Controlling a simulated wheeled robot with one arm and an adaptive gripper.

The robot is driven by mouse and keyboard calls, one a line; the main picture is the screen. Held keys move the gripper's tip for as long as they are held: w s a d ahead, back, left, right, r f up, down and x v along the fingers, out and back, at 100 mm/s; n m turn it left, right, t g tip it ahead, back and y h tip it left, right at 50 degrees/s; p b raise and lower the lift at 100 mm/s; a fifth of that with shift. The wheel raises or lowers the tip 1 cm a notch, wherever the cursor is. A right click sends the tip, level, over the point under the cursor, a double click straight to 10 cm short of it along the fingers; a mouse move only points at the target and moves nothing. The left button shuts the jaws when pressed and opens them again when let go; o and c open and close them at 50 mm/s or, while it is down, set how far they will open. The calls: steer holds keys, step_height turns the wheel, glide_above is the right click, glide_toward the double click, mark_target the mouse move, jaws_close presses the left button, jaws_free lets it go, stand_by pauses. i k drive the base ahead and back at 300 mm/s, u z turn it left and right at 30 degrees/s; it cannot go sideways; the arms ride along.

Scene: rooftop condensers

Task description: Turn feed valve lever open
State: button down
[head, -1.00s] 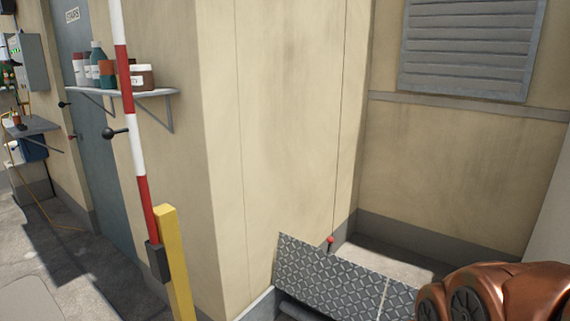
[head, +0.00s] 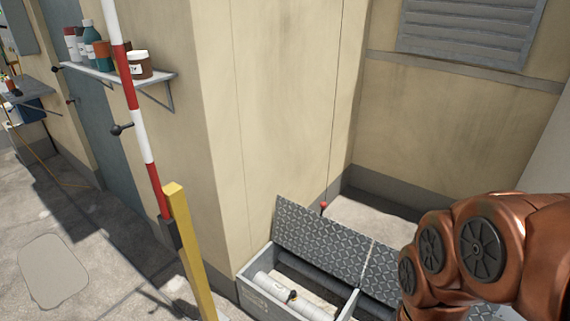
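An open grey box (head: 262,301) stands at the foot of the wall, with its diamond-plate lid (head: 318,246) raised at the back. Inside it lies a white pipe (head: 268,283) with a small yellow and black fitting (head: 292,296). A small red knob (head: 323,205) on a thin stem shows just behind the lid. I cannot tell which of these, if any, is the feed valve lever. My copper-coloured arm fills the lower right. My gripper is out of view.
A red and white barrier pole (head: 136,110) and a yellow post (head: 190,250) stand left of the box. A shelf (head: 118,72) with several jars is on the wall. A louvred vent (head: 470,30) is at the back. Concrete floor (head: 100,235) at left is mostly clear.

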mark_target(293, 293)
steer(key=u, duration=0.4)
steer(key=k, duration=1.05)
steer(key=z, duration=0.35)
steer(key=i, duration=1.35)
steer(key=u, duration=0.85)
steer(key=i, duration=0.3)
steer(key=u, duration=0.45)
